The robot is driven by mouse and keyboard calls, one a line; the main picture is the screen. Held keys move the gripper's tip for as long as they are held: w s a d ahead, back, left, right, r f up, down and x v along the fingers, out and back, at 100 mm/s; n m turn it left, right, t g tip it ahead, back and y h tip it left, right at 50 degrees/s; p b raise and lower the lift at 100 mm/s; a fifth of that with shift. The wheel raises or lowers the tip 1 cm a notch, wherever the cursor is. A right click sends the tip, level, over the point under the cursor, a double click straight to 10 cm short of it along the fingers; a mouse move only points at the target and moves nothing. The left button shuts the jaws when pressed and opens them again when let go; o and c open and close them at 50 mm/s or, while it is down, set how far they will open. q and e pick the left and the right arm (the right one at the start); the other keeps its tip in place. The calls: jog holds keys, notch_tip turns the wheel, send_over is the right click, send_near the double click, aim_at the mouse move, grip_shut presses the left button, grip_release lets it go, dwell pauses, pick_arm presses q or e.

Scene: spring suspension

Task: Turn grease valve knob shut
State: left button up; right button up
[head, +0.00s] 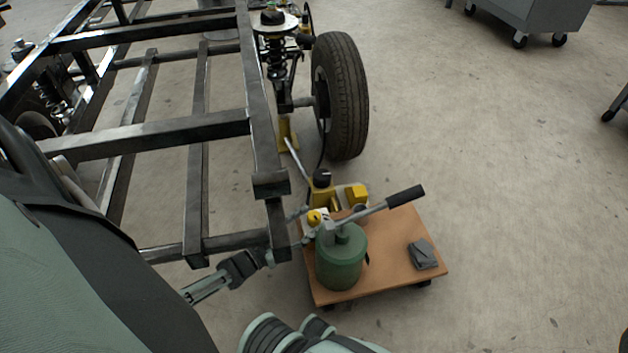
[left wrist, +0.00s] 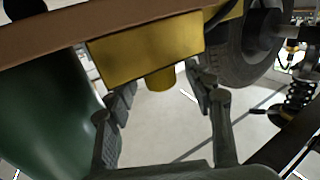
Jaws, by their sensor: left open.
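In the left wrist view, which looks upside down, the left gripper (left wrist: 162,92) is open. A short yellow cylinder (left wrist: 160,79), apparently the knob, lies in line with the gap between the fingers, in front of a yellow block (left wrist: 145,48). I cannot tell whether the fingers touch it. The right gripper is not in view.
The pump's lever (head: 375,211) slants up right over the dolly (head: 395,262). A grey folded cloth (head: 422,254) lies on the dolly. The steel frame (head: 262,150) passes close by my left gripper. A tire (head: 341,95) stands beyond.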

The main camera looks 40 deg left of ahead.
pick_arm(q)
jog(key=shift+x, duration=1.05)
jog(key=shift+c, duration=0.3)
jog(key=c, duration=1.1)
jog(key=n+y, duration=0.1)
jog(key=y+p, duration=0.1)
jog(key=shift+d+r+n+t+y, duration=0.1)
jog(key=shift+r+n+t+y, duration=0.1)
jog(key=shift+n+t+y, duration=0.15)
jog(key=shift+c, duration=0.2)
jog(key=shift+f+n+y, duration=0.15)
jog(key=shift+n+y, duration=0.5)
jog(key=shift+y, duration=0.4)
jog(key=o, duration=1.2)
